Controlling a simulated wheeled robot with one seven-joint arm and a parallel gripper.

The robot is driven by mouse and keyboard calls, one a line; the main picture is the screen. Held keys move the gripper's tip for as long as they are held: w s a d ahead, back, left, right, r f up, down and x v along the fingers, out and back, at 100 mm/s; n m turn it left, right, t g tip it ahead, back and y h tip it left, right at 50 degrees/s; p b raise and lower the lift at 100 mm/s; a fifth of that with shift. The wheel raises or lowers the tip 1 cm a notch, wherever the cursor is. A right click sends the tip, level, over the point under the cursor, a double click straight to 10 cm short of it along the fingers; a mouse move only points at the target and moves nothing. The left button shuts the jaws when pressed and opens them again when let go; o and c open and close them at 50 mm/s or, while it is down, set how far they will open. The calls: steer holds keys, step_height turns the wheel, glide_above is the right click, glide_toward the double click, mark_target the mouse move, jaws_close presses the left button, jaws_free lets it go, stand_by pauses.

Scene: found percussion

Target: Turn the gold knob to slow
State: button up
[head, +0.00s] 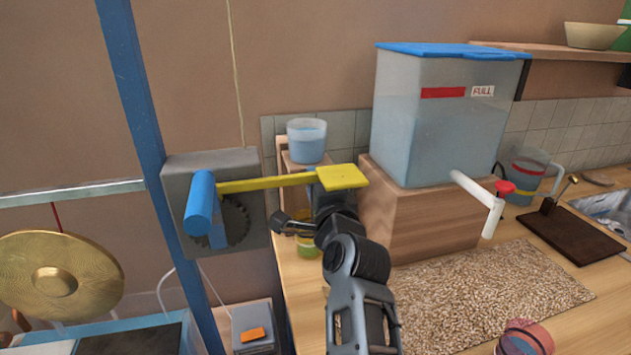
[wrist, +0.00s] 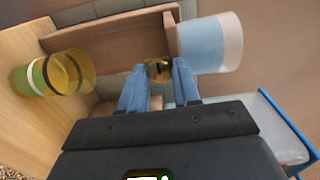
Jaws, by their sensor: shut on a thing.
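The gold knob (wrist: 158,67) shows in the wrist view as a small round brownish-gold piece between my fingertips. My gripper (wrist: 158,83) has its two blue fingers closed in on the knob from both sides. The knob sits by a wooden stand (wrist: 110,31). In the head view the knob and my fingertips are hidden behind a yellow plate and my own wrist. No "slow" mark can be made out in either view, so the knob's setting cannot be told.
The yellow lever (head: 265,183) with its end plate (head: 341,177) is close above my wrist. A blue-filled cup (head: 306,141) tops the stand. A yellow-green cup (wrist: 60,74) stands beside it. A water tank (head: 425,120) on a wooden block (head: 415,225) is to the right.

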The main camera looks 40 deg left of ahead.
stand_by(0.4)
steer(key=o, duration=1)
steer(key=shift+o, duration=0.2)
steer(key=v, duration=0.8)
steer(key=shift+f, duration=0.1)
